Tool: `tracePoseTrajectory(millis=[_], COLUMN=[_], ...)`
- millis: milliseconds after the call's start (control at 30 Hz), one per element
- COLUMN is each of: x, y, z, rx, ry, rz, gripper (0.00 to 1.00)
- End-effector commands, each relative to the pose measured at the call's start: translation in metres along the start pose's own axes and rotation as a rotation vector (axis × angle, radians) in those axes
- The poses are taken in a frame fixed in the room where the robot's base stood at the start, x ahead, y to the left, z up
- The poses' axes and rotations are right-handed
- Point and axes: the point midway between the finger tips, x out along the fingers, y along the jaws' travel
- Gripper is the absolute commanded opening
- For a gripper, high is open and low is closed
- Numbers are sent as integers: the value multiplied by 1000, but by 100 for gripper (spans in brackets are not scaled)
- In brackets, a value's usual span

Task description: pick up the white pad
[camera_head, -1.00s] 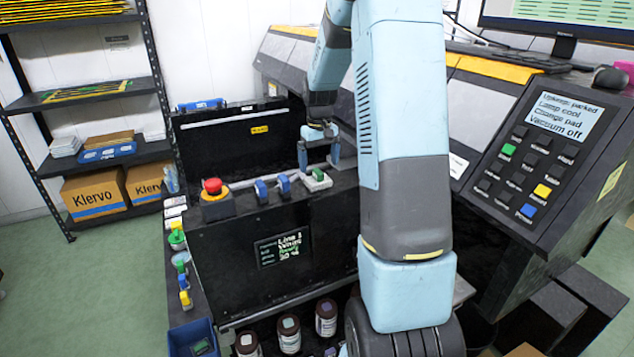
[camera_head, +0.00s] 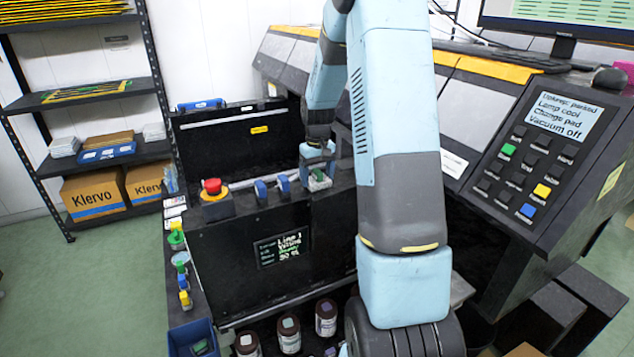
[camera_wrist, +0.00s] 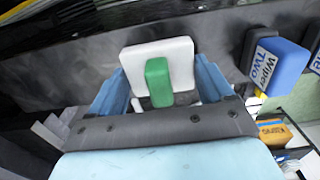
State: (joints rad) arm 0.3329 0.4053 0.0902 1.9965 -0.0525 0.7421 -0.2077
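The white pad with a green grip (camera_head: 320,177) sits on top of the black cabinet, partly hidden by my gripper (camera_head: 317,161). In the wrist view the white pad (camera_wrist: 180,50) is a rounded white block with an upright green handle (camera_wrist: 158,82) in front of it. My gripper (camera_wrist: 160,72) has its two blue fingers on the left and right of the pad. The fingers stand apart, with space between each finger and the green handle. I cannot tell whether they touch the pad's sides.
A red stop button (camera_head: 213,187) is farther left. The black raised lid (camera_head: 230,148) stands behind. Brown bottles (camera_head: 289,336) sit below. A control panel (camera_head: 535,155) is at right.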

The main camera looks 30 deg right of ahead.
Motion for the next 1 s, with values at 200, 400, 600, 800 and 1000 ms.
tracePoseTrajectory(millis=[200,400,600,800,1000], x=[0,0,-4,-28,-61], y=[0,0,0,0,-12], z=[0,0,0,-1,21], rx=[0,-1,0,0,-1], ry=[0,0,2,4,4], rz=[0,0,0,1,2], gripper=[59,49,49,49,49])
